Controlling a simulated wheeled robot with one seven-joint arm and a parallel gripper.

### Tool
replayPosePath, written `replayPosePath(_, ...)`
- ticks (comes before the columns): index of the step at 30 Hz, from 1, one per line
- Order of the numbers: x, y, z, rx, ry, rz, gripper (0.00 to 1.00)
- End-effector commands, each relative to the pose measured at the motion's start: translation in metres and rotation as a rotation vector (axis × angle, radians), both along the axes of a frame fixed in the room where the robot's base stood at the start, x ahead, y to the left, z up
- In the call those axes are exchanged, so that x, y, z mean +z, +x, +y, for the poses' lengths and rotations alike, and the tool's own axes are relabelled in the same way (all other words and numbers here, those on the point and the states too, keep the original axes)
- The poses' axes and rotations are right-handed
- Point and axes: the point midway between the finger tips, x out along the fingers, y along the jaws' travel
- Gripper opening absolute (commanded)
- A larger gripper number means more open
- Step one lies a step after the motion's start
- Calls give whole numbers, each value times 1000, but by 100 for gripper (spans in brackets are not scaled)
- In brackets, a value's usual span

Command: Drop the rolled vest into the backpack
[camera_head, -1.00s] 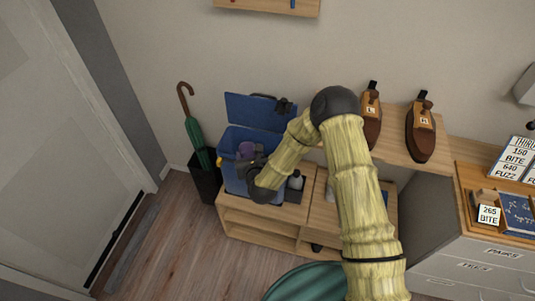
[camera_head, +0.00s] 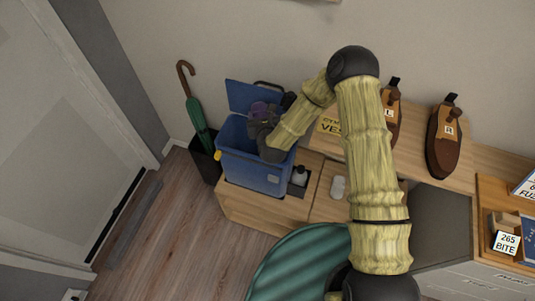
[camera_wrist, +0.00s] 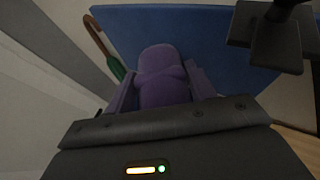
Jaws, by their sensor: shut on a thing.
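A green umbrella (camera_head: 195,115) stands in a black holder (camera_head: 206,158) left of the backpack. Wooden shoe forms (camera_head: 444,140) stand on a shelf further right. A green round seat (camera_head: 300,262) is in front.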

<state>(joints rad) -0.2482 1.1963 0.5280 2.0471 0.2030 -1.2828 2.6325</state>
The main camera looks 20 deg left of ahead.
Motion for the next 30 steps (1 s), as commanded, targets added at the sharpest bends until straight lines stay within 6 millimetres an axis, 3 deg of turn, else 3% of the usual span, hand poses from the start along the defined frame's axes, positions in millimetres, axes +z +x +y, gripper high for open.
replayPosePath(11, -5, 1, -1, -2, 0, 0, 30)
replayPosePath(24, -51, -3, 6, 11, 1, -1, 30)
replayPosePath(30, -60, -2, 3, 5, 0, -1, 30)
